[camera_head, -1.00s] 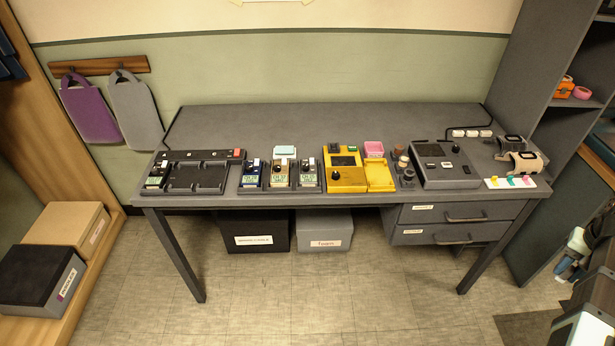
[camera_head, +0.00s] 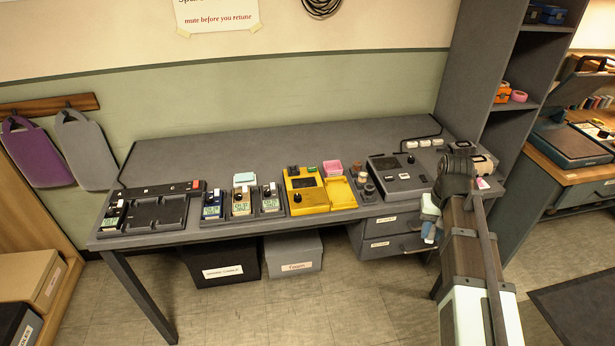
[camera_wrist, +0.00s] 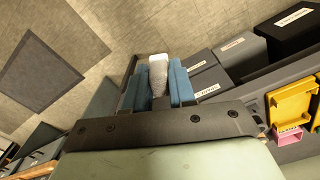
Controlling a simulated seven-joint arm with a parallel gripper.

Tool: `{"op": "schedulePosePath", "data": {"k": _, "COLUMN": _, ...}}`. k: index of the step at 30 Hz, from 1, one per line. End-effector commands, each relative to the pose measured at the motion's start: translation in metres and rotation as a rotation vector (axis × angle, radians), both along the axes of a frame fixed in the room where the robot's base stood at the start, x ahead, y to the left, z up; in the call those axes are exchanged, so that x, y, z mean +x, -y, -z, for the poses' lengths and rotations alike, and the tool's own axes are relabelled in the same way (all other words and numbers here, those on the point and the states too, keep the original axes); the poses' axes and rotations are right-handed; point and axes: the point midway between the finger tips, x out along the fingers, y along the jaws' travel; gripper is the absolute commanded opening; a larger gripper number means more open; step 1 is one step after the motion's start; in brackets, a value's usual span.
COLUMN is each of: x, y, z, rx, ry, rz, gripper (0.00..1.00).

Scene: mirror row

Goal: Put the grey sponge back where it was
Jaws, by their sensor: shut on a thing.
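My gripper (camera_wrist: 160,88) shows in the wrist view with its two blue fingers closed on a small pale grey block with a white end (camera_wrist: 158,74). This block looks like the grey sponge, though its full shape is hidden between the fingers. In the head view my gripper (camera_head: 430,218) hangs at the right front of the desk, by the drawers. The held block is hard to make out there. I cannot tell which spot on the desk the sponge came from.
The grey desk (camera_head: 230,142) carries pedals, a yellow unit (camera_head: 307,196) with a pink box (camera_head: 333,168), and a grey console (camera_head: 398,175). Labelled drawers (camera_head: 380,222) are shut. A shelf stands at right.

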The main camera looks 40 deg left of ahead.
Motion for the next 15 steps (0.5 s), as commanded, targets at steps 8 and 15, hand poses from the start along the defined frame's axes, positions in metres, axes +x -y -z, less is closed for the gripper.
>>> {"op": "schedulePosePath", "data": {"k": 8, "x": -0.016, "y": -0.092, "z": -0.004, "rx": 0.0, "ry": 0.0, "rz": -0.138, "gripper": 0.0}}
{"op": "schedulePosePath", "data": {"k": 15, "x": -0.034, "y": -0.172, "z": -0.008, "rx": 0.0, "ry": 0.0, "rz": -0.252, "gripper": 0.0}}
